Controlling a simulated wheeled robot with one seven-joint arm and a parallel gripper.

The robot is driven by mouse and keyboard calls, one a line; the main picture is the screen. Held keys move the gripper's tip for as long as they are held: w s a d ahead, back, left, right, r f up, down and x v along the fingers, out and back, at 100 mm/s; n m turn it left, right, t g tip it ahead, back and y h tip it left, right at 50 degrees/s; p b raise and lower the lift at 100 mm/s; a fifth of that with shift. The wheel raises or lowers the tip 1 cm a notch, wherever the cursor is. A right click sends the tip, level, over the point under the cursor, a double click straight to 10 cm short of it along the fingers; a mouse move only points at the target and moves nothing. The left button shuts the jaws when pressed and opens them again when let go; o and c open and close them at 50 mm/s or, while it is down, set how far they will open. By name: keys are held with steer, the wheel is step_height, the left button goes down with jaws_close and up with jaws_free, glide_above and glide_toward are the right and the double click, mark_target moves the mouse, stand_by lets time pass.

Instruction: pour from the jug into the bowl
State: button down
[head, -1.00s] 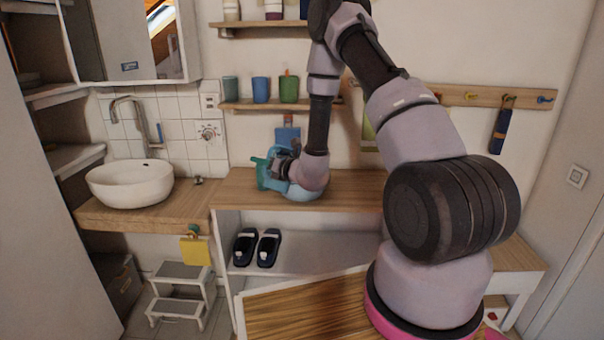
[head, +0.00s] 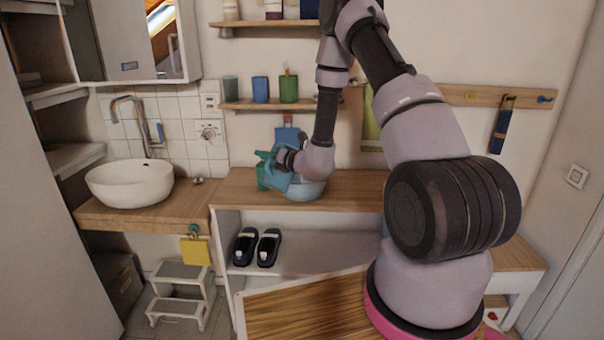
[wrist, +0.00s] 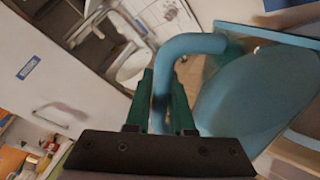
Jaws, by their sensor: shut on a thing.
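The blue-teal jug (head: 278,181) is above the wooden counter in the head view, at the left side of the light blue bowl (head: 306,190) and partly in front of it. My gripper (head: 284,159) is shut on the jug's handle. In the wrist view, the green fingers (wrist: 172,100) stand either side of the round handle, and the jug's body (wrist: 245,98) fills the right side. The jug looks tilted, but its exact angle is unclear. The bowl's left part is hidden, and I cannot see any contents or flow.
A greenish object (head: 262,178) shows at the jug's left; its outline merges with the jug. Cups stand on the shelf (head: 240,104) above. A white basin (head: 130,183) is to the left. The counter (head: 355,187) is clear right of the bowl.

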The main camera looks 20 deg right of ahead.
steer(key=shift+w+d+r+m, duration=0.4)
steer(key=shift+d+m, duration=0.05)
steer(key=shift+m, duration=0.45)
stand_by(2.2)
steer(key=shift+w+d+r+m+g+y+p, duration=0.15)
steer(key=shift+w+d+r+m+g+p, duration=0.1)
steer(key=shift+w+d+m+p, duration=0.25)
steer(key=shift+w+d+r+m+g+y+p, duration=0.15)
steer(key=shift+w+d+m+g+p, duration=0.15)
steer(key=shift+m, duration=0.3)
stand_by(3.8)
